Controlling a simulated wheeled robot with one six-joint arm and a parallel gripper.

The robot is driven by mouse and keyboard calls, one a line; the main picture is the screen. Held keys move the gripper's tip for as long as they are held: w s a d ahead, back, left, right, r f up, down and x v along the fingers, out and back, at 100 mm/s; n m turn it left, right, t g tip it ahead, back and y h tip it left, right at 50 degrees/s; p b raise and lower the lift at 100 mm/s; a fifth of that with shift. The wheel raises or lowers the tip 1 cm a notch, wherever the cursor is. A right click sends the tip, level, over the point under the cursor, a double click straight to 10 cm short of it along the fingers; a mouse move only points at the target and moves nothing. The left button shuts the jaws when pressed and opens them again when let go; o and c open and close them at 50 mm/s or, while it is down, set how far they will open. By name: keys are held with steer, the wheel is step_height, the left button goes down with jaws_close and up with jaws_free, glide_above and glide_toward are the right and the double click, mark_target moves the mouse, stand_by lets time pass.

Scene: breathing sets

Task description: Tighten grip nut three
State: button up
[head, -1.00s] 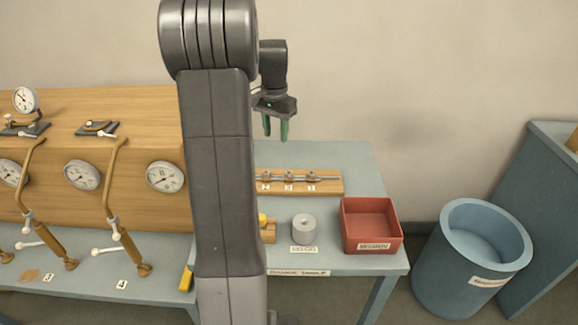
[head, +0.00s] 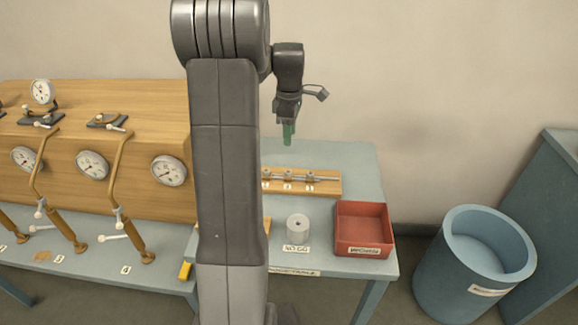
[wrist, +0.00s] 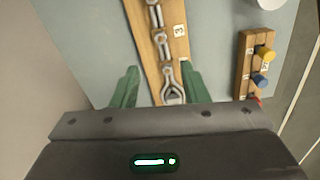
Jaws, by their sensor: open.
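A wooden board (head: 328,187) with a thin rod and several small metal fittings (head: 288,177) lies on the grey-blue bench. The wrist view shows the board (wrist: 141,35) with a numbered tag reading 3 (wrist: 179,30) beside its fittings (wrist: 163,45). Which fitting is nut three I cannot tell. My gripper (head: 288,138) points down above the back of the board, apart from it. In the wrist view its green fingers (wrist: 158,82) are open, either side of the board's near end, with nothing held.
A grey cylinder (head: 298,228) and a red tray (head: 364,247) stand in front of the board. A blue bin (head: 475,255) is right of the bench. Gauges (head: 168,170) and brass pipes line the left. A small rack (wrist: 245,65) with coloured knobs lies beside the board.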

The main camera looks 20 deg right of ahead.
mark_target(290, 172)
steer(key=shift+n, duration=0.8)
step_height(290, 172, down, 14)
steer(key=shift+d+r+p, duration=0.1)
steer(key=shift+p, duration=0.8)
steer(key=shift+c, duration=0.4)
jaws_close()
